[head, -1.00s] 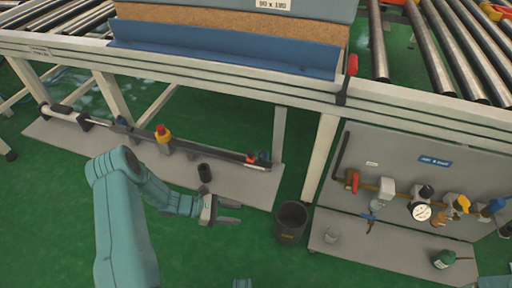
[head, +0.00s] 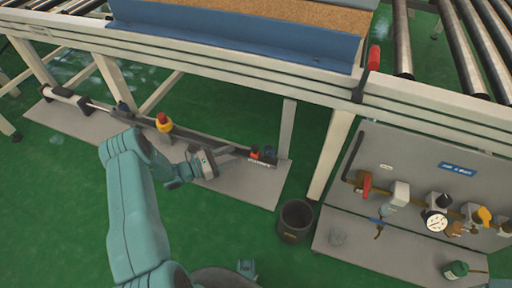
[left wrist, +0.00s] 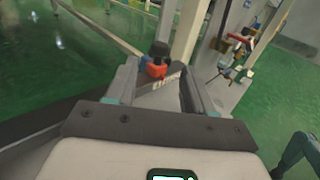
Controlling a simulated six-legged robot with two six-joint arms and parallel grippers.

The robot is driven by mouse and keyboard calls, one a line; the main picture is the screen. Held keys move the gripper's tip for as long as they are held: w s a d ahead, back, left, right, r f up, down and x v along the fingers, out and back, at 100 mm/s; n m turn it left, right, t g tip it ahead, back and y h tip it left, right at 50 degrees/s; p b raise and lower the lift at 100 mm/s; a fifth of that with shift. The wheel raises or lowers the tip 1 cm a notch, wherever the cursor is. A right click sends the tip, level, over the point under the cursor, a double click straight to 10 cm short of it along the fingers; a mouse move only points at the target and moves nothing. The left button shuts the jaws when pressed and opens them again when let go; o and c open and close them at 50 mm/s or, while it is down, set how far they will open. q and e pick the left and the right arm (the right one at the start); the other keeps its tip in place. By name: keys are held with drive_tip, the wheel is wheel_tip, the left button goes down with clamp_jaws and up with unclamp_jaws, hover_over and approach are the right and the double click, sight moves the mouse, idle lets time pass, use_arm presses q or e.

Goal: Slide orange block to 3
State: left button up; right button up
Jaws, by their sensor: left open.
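The orange-red block (head: 255,153) sits near the right end of the long dark rail (head: 205,137) on the low grey plate. It also shows in the left wrist view (left wrist: 156,68), with a dark part behind it. A small white label strip (left wrist: 170,80) lies beside it; its marks are too small to read. My left gripper (head: 240,154) is open and points along the rail at the block. In the left wrist view the block appears between the open fingertips (left wrist: 160,66); I cannot tell whether they touch it.
A black bucket (head: 295,222) stands on the green floor to the right. A valve panel (head: 410,160) is further right. The conveyor frame (head: 230,65) runs above the rail.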

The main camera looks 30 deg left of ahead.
sight(256, 147)
use_arm(q)
drive_tip(key=b+x, duration=0.1)
drive_tip(key=x, duration=0.7)
drive_tip(key=shift+w+d+f, duration=0.1)
drive_tip(key=shift+d, duration=0.15)
drive_tip(key=shift+w+d+b, duration=0.25)
drive_tip(key=shift+w+b, duration=0.05)
drive_tip(key=shift+w, duration=0.2)
clamp_jaws()
drive_tip(key=shift+d, duration=0.1)
